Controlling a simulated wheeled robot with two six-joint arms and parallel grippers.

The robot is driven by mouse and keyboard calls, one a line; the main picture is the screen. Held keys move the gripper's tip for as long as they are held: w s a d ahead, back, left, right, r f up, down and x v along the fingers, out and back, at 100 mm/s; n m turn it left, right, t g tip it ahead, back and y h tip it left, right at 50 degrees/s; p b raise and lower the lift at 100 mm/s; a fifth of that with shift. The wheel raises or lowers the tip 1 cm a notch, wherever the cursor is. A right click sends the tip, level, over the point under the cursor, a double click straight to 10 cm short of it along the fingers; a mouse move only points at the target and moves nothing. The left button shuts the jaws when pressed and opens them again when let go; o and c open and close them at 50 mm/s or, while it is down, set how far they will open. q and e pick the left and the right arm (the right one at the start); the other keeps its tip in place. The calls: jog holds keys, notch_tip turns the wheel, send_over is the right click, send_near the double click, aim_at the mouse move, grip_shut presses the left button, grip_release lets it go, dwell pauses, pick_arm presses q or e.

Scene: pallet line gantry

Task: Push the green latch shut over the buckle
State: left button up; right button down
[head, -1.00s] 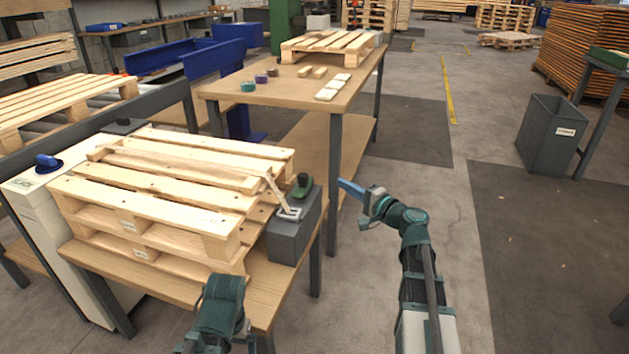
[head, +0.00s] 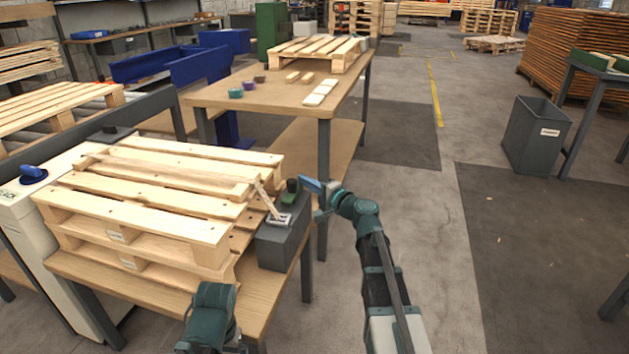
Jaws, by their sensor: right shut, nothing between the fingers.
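The green latch (head: 291,191) stands up at the back of a dark grey block at the right corner of the pallet stack. The metal buckle (head: 279,219) lies on top of the block, in front of the latch, with a pale strap (head: 265,197) running into it from the pallets. My right gripper (head: 308,184) has blue fingers, shut and empty, pointing left just right of the latch's upper part. I cannot tell whether the fingertips touch the latch. Of my left arm, only a teal link shows at the bottom; its gripper is out of view.
The grey block (head: 283,247) sits at the right end of the wooden bench, beside the stacked pallets (head: 150,222). A second table (head: 262,99) with small tape rolls and wood pieces stands behind. The floor to the right is open up to a grey bin (head: 536,136).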

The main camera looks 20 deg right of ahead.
aim_at(292, 188)
jog(key=shift+s+a, duration=0.45)
jog(key=s+a, duration=0.2)
jog(key=s, duration=0.1)
jog(key=s+a, duration=0.1)
jog(key=s, duration=0.1)
jog(key=shift+a, duration=0.1)
jog(key=shift+w, duration=0.3)
